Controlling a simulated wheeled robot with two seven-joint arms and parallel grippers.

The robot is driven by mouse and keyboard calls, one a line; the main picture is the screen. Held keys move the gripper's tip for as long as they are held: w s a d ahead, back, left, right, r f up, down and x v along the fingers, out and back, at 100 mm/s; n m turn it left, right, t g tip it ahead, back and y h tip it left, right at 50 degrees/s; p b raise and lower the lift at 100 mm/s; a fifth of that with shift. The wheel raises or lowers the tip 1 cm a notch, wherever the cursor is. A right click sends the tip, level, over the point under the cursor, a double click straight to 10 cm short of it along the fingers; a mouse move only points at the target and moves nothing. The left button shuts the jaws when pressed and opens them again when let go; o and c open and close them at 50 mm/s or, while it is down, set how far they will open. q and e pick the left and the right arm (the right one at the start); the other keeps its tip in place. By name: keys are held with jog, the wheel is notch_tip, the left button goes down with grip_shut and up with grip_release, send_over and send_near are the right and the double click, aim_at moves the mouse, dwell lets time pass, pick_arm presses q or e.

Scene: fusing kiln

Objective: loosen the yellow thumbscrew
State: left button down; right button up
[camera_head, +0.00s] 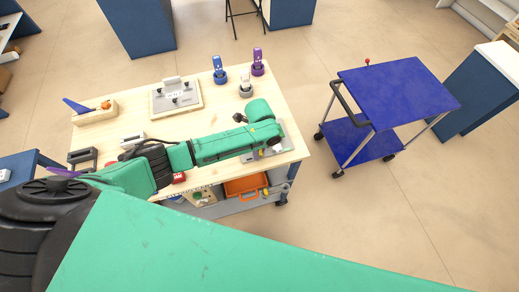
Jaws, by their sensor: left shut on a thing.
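My left arm reaches in from the left across the workbench, and its green wrist points down near the bench's right edge. My left gripper (262,150) is mostly hidden beneath this wrist. It is shut on the yellow thumbscrew (263,153), of which only a tiny yellowish spot shows. The thumbscrew is at a grey fixture (279,148) on the bench, which the arm partly covers. The thumbscrew's turn and the fingertips cannot be made out. My right gripper is not in view.
The wooden workbench (215,116) carries a grey plate with knobs (176,97), blue (219,71) and purple (258,62) upright tools, and a wooden block (95,115). An orange bin (245,185) is on the lower shelf. A blue cart (400,92) stands right, with free floor between.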

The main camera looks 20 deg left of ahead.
pick_arm(q)
jog(key=shift+c, duration=2.2)
grip_release()
jog(key=shift+s+r, duration=0.1)
